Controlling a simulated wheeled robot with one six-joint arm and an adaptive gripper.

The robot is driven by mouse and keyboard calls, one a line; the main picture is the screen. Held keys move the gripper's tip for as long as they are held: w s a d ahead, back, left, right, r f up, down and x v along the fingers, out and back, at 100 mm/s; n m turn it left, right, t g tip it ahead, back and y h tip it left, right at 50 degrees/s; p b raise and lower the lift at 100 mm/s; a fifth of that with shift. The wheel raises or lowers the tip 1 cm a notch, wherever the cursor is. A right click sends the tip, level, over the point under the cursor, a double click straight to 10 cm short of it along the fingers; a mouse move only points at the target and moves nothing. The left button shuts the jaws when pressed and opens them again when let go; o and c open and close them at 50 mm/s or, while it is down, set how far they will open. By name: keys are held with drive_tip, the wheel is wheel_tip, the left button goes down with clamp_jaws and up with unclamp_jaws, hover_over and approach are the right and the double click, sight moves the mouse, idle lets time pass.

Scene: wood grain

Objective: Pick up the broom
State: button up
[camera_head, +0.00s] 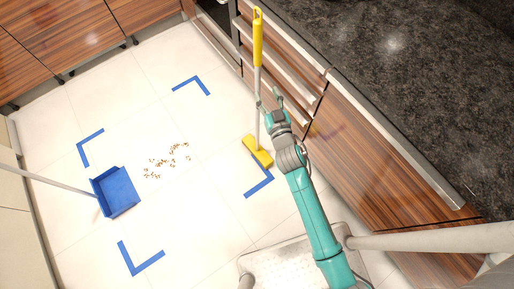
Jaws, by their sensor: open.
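The broom has a yellow handle grip (258,42), a pale shaft and a yellow head (257,151). It stands upright or slightly tilted against the drawer fronts on the right, with its head on the floor. My gripper (269,98) is open at the end of my teal arm, close to the middle of the shaft. One finger appears left of the shaft and one right of it. I cannot tell whether they touch the shaft.
A blue dustpan (116,192) with a long pale handle lies at the left. Brown crumbs (167,161) are scattered on the white tiles among blue corner marks (141,258). A dark countertop (400,80) and wooden drawers (375,150) bound the right side. The central floor is mostly clear.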

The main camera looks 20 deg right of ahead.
sight(259, 70)
drive_tip(key=shift+w+d+r, duration=0.1)
drive_tip(key=shift+w+d, duration=0.05)
drive_tip(key=shift+w, duration=2.9)
drive_tip(key=shift+w+d+r, duration=0.1)
drive_tip(key=shift+w, duration=2.9)
drive_tip(key=shift+c, duration=0.2)
clamp_jaws()
